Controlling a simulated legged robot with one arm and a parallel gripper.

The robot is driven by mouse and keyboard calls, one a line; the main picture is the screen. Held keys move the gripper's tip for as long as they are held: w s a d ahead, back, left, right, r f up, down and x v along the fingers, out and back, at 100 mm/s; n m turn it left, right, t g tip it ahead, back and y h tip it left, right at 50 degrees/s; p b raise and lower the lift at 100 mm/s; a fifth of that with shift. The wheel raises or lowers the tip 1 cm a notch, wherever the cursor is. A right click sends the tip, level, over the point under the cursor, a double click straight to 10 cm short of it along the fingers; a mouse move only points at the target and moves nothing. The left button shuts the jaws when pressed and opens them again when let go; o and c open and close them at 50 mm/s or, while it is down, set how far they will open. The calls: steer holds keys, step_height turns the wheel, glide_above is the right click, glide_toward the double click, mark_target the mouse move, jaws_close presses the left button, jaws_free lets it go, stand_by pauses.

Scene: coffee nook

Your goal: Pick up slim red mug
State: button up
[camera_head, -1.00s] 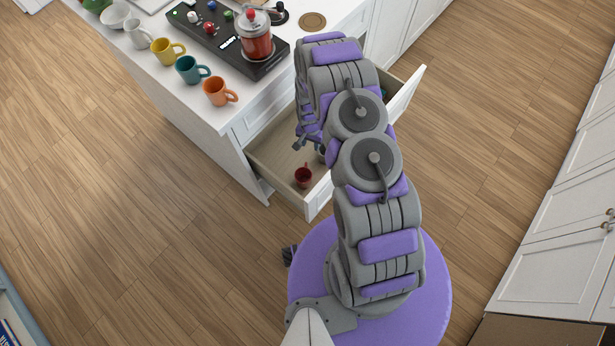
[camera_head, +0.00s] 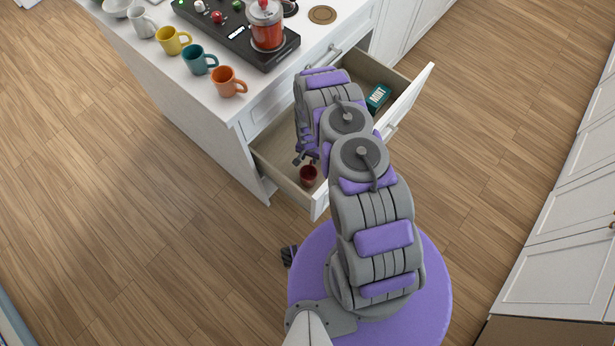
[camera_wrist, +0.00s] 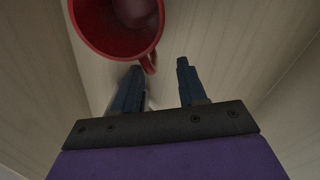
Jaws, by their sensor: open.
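The slim red mug (camera_head: 308,176) stands in the near left end of the open drawer in the head view. In the wrist view the red mug (camera_wrist: 117,22) fills the top left, its open mouth towards the camera and its handle on the lower right side. My gripper (camera_wrist: 160,82) is open, with its two dark fingers apart and nothing between them. The left fingertip is close to the mug's lower rim and handle; I cannot tell if they touch. In the head view my gripper (camera_head: 302,160) is partly hidden by my arm, just above the mug.
The open drawer (camera_head: 268,150) has walls close around the mug. A green mint box (camera_head: 377,97) lies at its far right end.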

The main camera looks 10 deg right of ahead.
mark_target(309, 173)
steer(key=f, duration=0.1)
steer(key=f+b, duration=0.1)
steer(key=f, duration=0.1)
steer(key=d+f+b, duration=0.1)
steer(key=shift+s+f, duration=0.3)
steer(key=shift+w+d+f, duration=0.1)
steer(key=shift+d+f, duration=0.15)
steer(key=shift+a, duration=0.4)
steer(key=shift+c, duration=0.3)
steer(key=shift+a, duration=0.4)
steer(key=c, duration=0.3)
steer(key=shift+d, duration=0.25)
steer(key=c, duration=0.3)
steer(key=shift+d, duration=0.45)
jaws_close()
steer(key=shift+a+r, duration=0.1)
steer(key=shift+a, duration=0.4)
